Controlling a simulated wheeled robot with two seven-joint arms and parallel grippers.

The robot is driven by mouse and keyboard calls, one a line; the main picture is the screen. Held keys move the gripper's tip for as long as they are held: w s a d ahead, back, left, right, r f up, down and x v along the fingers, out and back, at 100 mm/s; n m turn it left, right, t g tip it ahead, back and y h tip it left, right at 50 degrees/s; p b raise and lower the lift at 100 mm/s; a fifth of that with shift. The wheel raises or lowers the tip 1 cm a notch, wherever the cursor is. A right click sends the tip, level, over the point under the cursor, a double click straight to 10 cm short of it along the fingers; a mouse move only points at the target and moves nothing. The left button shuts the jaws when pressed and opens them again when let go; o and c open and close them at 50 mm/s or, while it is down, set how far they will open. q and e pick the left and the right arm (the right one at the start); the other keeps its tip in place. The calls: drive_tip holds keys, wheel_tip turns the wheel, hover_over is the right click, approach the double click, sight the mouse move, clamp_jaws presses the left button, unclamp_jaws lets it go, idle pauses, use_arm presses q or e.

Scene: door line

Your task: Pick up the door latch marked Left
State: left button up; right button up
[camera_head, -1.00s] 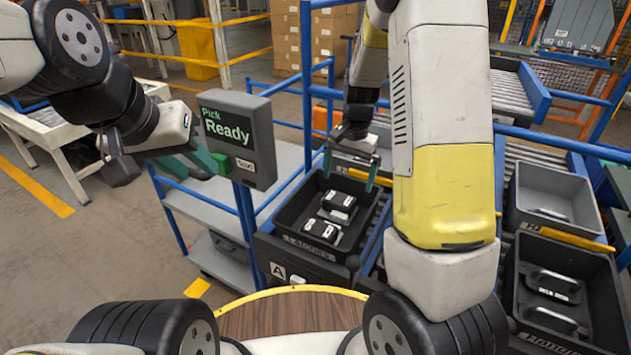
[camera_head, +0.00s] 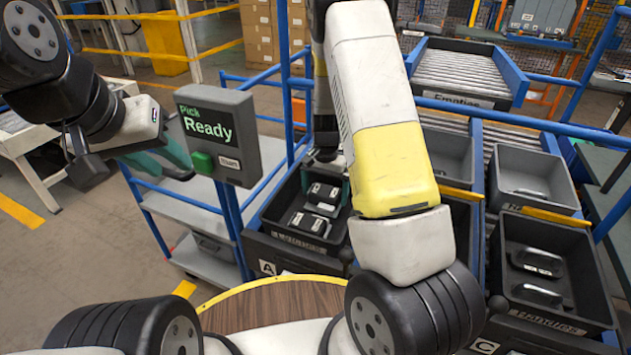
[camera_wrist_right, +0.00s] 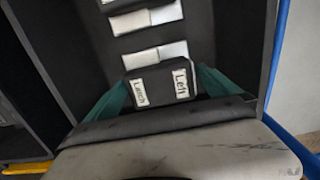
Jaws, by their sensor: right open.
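Black door latches with white labels lie in the dark crate (camera_head: 290,243) marked A in the head view. One latch (camera_head: 308,223) lies nearer the front wall, another (camera_head: 322,196) behind it. In the right wrist view, a black latch labelled "Left" (camera_wrist_right: 160,84) is between the teal fingers of my right gripper (camera_wrist_right: 160,95). The gripper is open, and contact with the latch cannot be made out. In the head view my right gripper (camera_head: 326,182) is low over the crate. My left gripper (camera_head: 165,158) is beside the screen; its opening is unclear.
More latch-like parts (camera_wrist_right: 150,18) lie beyond in the wrist view. Blue rails (camera_head: 235,235) border the crate.

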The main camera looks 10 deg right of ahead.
drive_tip(key=shift+r, duration=0.1)
drive_tip(key=c, duration=1.9)
